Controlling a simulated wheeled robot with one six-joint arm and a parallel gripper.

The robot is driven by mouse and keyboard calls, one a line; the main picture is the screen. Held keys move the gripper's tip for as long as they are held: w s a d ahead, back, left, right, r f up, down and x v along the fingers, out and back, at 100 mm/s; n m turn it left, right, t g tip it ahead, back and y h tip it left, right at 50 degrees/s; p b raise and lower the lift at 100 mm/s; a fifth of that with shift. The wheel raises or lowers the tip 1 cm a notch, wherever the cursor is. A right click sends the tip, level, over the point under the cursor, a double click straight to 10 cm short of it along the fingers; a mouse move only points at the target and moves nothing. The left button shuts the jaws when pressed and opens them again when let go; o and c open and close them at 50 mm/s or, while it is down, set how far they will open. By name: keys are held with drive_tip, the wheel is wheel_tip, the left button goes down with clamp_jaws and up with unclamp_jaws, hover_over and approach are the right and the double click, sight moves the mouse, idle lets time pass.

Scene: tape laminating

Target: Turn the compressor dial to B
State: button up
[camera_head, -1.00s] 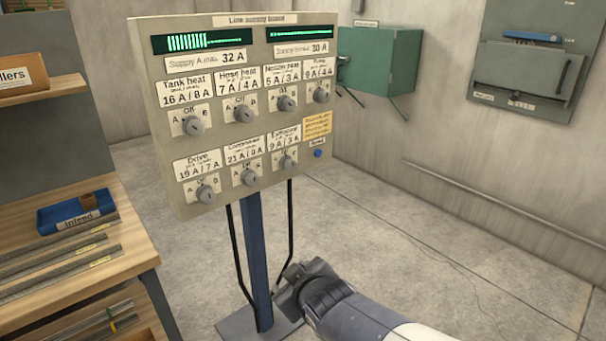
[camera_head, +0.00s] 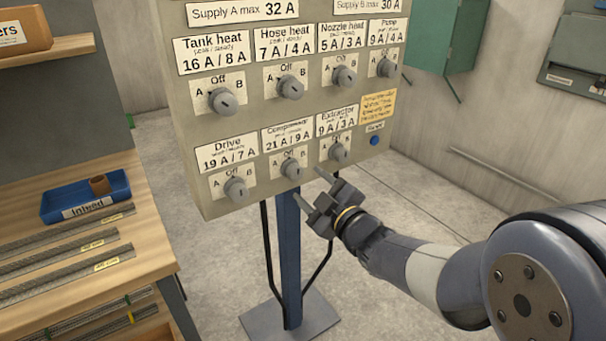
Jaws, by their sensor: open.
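The compressor dial (camera_head: 291,169) is a grey round knob in the middle of the panel's lower row, under the label "Compressor 21 A / 9 A". Its plate is marked A, Off and B, with B to the right. Which mark the dial points to is too small to tell. My gripper (camera_head: 309,184) is open and empty, just below and right of this dial, with its two fingers pointing toward the panel. I see no contact with the dial.
The drive dial (camera_head: 236,188) and the extractor dial (camera_head: 338,152) flank it closely. A blue reset button (camera_head: 374,140) sits at the right. The panel stands on a blue post (camera_head: 287,260). A wooden bench (camera_head: 130,258) with a blue tray (camera_head: 85,203) is at left.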

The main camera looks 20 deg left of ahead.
sight(299, 175)
drive_tip(key=x, duration=0.5)
drive_tip(key=shift+w+a, duration=0.2)
drive_tip(key=shift+a, duration=0.1)
drive_tip(key=shift+c, duration=0.4)
drive_tip(key=c, duration=0.9)
